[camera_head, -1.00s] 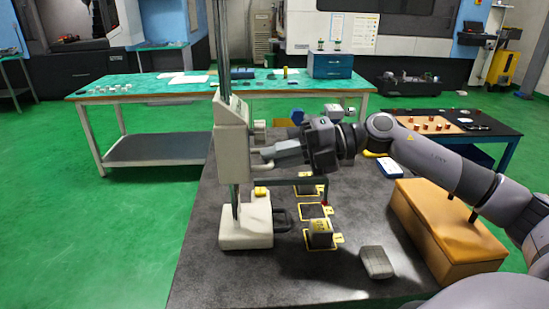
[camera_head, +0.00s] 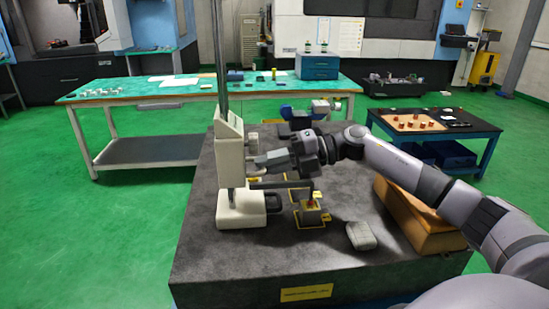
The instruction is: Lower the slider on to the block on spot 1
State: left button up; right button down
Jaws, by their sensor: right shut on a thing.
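The slider (camera_head: 229,153) is a pale housing on the upright column of a gauge stand, low down just above the stand's base (camera_head: 241,211). A dark measuring arm (camera_head: 280,185) reaches right from it, with a small red tip hanging down at its end. The block (camera_head: 312,217) stands on the nearest yellow-outlined spot, right of the base. The tip is at the block's top; I cannot tell whether they touch. My right gripper (camera_head: 258,163) is shut on the slider's right side. The spot's number is not legible. My left gripper is out of view.
A grey rounded object (camera_head: 361,236) lies right of the block on the dark table plate (camera_head: 250,265). An orange-brown box (camera_head: 412,215) stands at the right under my right arm. The plate's front is clear. A green-topped bench (camera_head: 200,92) stands behind.

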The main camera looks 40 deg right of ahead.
jog(key=shift+s+f, duration=0.1)
jog(key=shift+f, duration=0.25)
jog(key=c, duration=1.2)
grip_release()
jog(key=shift+o, duration=0.2)
jog(key=shift+r, duration=0.1)
jog(key=b+v, duration=0.2)
jog(key=v, duration=0.5)
jog(key=shift+d, duration=0.1)
